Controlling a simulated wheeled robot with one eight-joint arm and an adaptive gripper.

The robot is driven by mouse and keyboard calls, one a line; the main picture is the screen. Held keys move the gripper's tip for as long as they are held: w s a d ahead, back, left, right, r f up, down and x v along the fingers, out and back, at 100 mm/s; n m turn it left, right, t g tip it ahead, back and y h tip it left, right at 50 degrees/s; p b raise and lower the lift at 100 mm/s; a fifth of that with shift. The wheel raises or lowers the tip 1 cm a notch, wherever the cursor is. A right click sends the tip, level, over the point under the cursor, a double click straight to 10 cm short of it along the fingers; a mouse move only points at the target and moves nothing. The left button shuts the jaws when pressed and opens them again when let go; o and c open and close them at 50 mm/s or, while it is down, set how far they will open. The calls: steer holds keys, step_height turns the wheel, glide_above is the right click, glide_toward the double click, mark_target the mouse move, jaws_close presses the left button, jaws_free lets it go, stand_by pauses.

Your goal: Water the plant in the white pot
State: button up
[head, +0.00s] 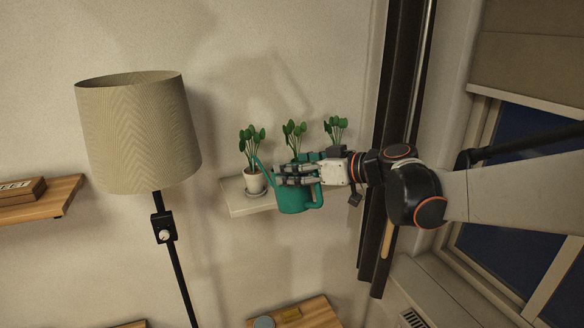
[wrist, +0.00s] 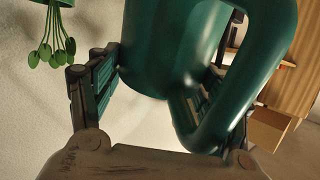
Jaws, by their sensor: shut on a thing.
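The white pot (head: 254,183) stands on a saucer at the left end of a pale wall shelf, with a round-leaved green plant (head: 252,145) in it. My gripper (head: 296,175) is shut on a teal watering can (head: 297,200), which also fills much of the wrist view (wrist: 165,50). The can looks roughly upright, just right of the white pot, in front of the shelf. Its spout rises left, with the tip by the plant's leaves in the picture. Whether they touch I cannot tell. No water shows. In the wrist view, my gripper's fingers (wrist: 150,88) flank the can.
Two more plants, a middle one (head: 293,138) and a right one (head: 335,130), stand behind my gripper, their pots mostly hidden. A floor lamp (head: 140,135) stands at the left. A dark vertical post (head: 400,60) is at the right. Wooden shelves (head: 62,195) show left and below.

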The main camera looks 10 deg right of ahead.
steer(key=shift+r+p, duration=0.4)
step_height(320, 180, down, 3)
steer(key=shift+t+y+b, duration=0.5)
steer(key=shift+t+b, duration=0.1)
steer(key=shift+b, duration=0.5)
steer(key=shift+d+f+n+t+y+b, duration=0.1)
steer(key=shift+f+n+t+y+b, duration=0.2)
steer(key=shift+r+t+y+p, duration=0.35)
steer(key=shift+r+p, duration=0.25)
steer(key=shift+r, duration=0.8)
steer(key=shift+s+f, duration=0.1)
